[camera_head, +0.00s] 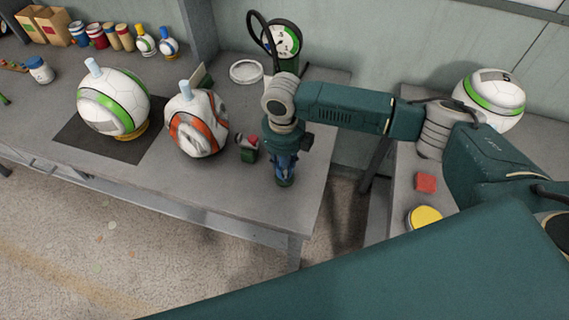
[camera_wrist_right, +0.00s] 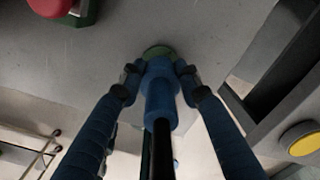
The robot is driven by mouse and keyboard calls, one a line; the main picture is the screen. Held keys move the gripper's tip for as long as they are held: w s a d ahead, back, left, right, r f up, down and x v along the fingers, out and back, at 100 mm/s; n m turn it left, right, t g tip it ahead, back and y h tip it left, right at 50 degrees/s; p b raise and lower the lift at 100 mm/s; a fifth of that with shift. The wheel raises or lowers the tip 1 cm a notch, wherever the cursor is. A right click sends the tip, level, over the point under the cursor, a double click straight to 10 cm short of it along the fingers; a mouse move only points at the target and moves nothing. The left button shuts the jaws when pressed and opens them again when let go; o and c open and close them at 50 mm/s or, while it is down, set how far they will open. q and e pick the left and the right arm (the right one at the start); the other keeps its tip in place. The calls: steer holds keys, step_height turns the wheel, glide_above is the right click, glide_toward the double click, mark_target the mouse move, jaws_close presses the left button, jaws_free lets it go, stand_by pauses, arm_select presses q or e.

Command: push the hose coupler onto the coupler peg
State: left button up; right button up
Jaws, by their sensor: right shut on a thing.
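My right gripper (camera_head: 285,170) points down over the table's right part, near the front edge. In the right wrist view its blue fingers (camera_wrist_right: 160,78) are shut on the hose coupler (camera_wrist_right: 161,95), a blue cylinder with a black hose (camera_wrist_right: 163,150) at its near end. Just past the coupler's far end is a round green piece (camera_wrist_right: 157,51), likely the coupler peg's base. The peg itself is hidden, and I cannot tell whether the coupler is around it. My left gripper is not in view.
A red button on a green box (camera_head: 248,148) stands left of my gripper. Further left are an orange-and-white ball (camera_head: 198,128) and a green-and-white ball (camera_head: 115,98). A gauge (camera_head: 284,40) stands behind. A gap separates the right table, with its yellow disc (camera_head: 425,218).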

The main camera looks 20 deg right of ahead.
steer(key=shift+f+b, duration=0.3)
steer(key=shift+f, duration=0.4)
steer(key=o, duration=1.3)
step_height(320, 180, up, 12)
steer(key=shift+s+a, duration=0.1)
